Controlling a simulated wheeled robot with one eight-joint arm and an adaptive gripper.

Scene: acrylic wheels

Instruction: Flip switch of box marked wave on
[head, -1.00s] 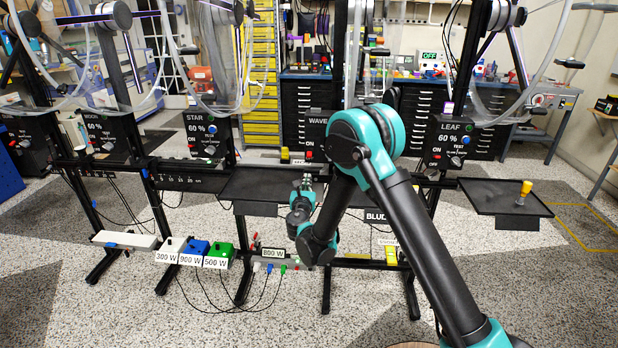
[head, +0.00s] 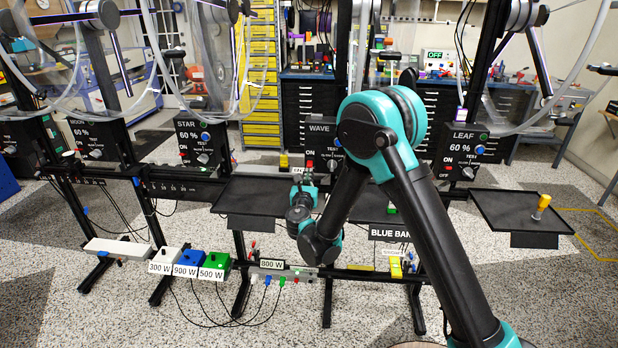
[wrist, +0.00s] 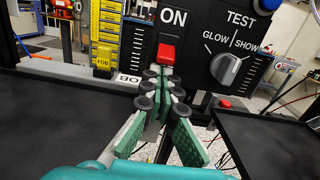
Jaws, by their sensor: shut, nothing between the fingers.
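The black box marked WAVE (head: 321,129) stands on the rack in the middle of the head view, partly hidden behind my arm. In the wrist view its front panel (wrist: 195,50) fills the upper middle, with the word ON above a red switch (wrist: 166,54). A grey knob (wrist: 225,69) marked GLOW and SHOW is to the right. My gripper (wrist: 160,80) is shut and empty, its fingertips just below the red switch in the picture. I cannot tell whether they touch it. In the head view my gripper (head: 304,178) is in front of the box's lower part.
Black trays flank the gripper, left (head: 258,195) and right (head: 500,207). The STAR box (head: 203,143) and LEAF box (head: 467,152) stand to either side. Several wattage boxes sit low at left.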

